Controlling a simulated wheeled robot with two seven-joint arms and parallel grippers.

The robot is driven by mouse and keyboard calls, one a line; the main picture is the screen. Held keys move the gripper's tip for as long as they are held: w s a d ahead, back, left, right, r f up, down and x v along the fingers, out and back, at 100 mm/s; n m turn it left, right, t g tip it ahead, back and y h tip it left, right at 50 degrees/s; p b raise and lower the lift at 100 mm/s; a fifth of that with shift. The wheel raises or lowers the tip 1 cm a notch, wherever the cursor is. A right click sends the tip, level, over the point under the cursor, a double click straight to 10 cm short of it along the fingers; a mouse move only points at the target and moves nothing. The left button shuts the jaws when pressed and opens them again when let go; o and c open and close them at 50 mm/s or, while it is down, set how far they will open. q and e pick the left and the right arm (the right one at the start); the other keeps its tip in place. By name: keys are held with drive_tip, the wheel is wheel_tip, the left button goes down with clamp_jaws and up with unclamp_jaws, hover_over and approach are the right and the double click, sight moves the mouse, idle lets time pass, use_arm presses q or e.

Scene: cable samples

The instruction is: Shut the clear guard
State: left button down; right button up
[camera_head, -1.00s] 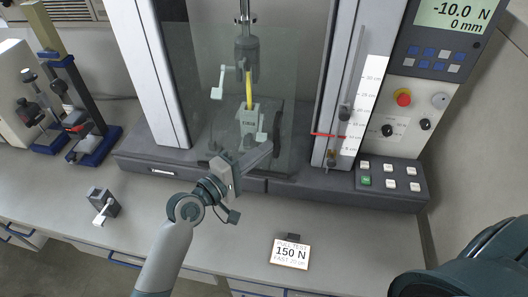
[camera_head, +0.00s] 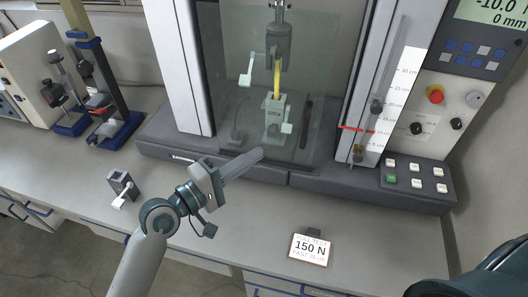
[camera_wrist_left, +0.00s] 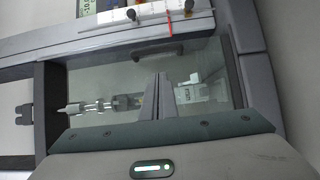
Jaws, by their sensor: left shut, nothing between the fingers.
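The clear guard (camera_head: 240,112) is a see-through panel in front of the test machine, across most of the opening between its two columns. Its dark bar handle (camera_head: 305,122) stands upright toward the right; it also shows in the left wrist view (camera_wrist_left: 158,52). I cannot tell whether the guard is fully seated at its edge. Behind it, a yellow sample (camera_head: 277,76) sits upright between the upper and lower clamps. My left gripper (camera_head: 258,155) is shut and empty, in front of the panel's lower part, left of the handle and apart from it.
A control panel with buttons (camera_head: 414,178) is at the right of the machine. A "150 N" card (camera_head: 310,249) and a small clamp block (camera_head: 122,185) lie on the bench. Blue-based stands (camera_head: 118,130) are at the left.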

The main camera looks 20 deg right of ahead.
use_arm(q)
drive_tip(key=shift+v, duration=0.8)
use_arm(e)
drive_tip(key=shift+a+f, duration=0.3)
drive_tip(key=shift+a, duration=0.5)
use_arm(q)
drive_tip(key=shift+s, duration=0.1)
use_arm(e)
drive_tip(key=shift+d, duration=0.2)
